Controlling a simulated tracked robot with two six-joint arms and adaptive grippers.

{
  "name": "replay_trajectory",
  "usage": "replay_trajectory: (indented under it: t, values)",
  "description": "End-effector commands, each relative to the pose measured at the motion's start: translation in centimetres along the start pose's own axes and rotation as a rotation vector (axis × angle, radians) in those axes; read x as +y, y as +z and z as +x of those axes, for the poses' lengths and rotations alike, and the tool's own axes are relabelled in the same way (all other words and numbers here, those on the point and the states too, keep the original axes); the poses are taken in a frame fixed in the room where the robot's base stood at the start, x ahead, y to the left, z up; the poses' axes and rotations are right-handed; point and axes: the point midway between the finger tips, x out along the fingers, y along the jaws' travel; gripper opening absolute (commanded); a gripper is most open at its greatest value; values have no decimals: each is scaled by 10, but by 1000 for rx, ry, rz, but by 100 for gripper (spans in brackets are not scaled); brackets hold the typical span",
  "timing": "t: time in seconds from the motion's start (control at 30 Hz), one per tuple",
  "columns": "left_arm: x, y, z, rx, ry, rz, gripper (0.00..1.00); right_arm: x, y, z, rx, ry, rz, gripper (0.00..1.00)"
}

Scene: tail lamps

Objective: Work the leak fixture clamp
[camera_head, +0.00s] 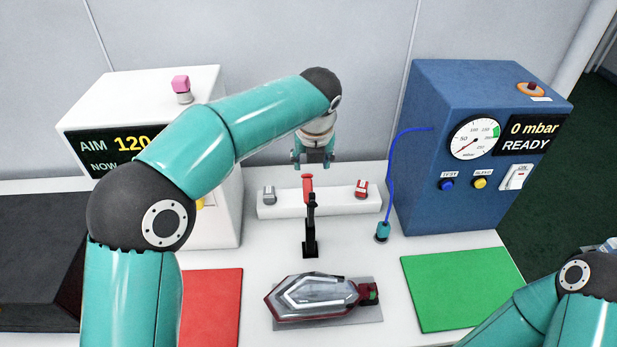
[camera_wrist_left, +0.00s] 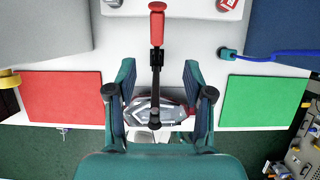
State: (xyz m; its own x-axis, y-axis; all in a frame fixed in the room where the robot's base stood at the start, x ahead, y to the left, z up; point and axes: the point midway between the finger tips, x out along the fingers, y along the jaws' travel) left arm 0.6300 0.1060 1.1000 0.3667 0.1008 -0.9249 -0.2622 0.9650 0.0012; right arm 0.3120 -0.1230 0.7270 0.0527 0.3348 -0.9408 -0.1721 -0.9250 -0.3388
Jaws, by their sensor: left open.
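The clamp (camera_head: 311,225) is a black toggle clamp with a red-tipped handle (camera_head: 308,186). Its handle points up and back, towards the white block. In the left wrist view the red handle (camera_wrist_left: 157,28) shows at the top, with the black lever running down between my fingers. The tail lamp (camera_head: 313,295), clear with a dark red rim, lies on a grey plate in front of the clamp. My right gripper is out of view.
A blue leak tester (camera_head: 420,150) with gauge and "READY" display stands right, with a blue hose to a teal connector (camera_head: 382,232). A white block (camera_head: 335,201) carries two small fittings. A red mat (camera_head: 212,305) and a green mat (camera_head: 462,288) lie bare. A white machine (camera_head: 225,160) stands left.

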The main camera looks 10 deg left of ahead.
Motion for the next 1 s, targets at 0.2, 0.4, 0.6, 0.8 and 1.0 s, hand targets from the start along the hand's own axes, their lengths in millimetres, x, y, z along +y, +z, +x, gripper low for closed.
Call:
replay_trajectory:
  t: [0.2,0.4,0.6,0.8,1.0]
  values:
    - [7,0,23,3,7,-10,52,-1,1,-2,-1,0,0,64]
    - [9,0,63,6,8,-15,52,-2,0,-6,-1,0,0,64]
    - [10,0,107,6,8,-14,52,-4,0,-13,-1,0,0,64]
    - [10,0,143,4,7,-16,52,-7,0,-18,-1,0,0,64]
    - [10,1,163,2,6,-15,52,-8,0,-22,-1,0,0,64]
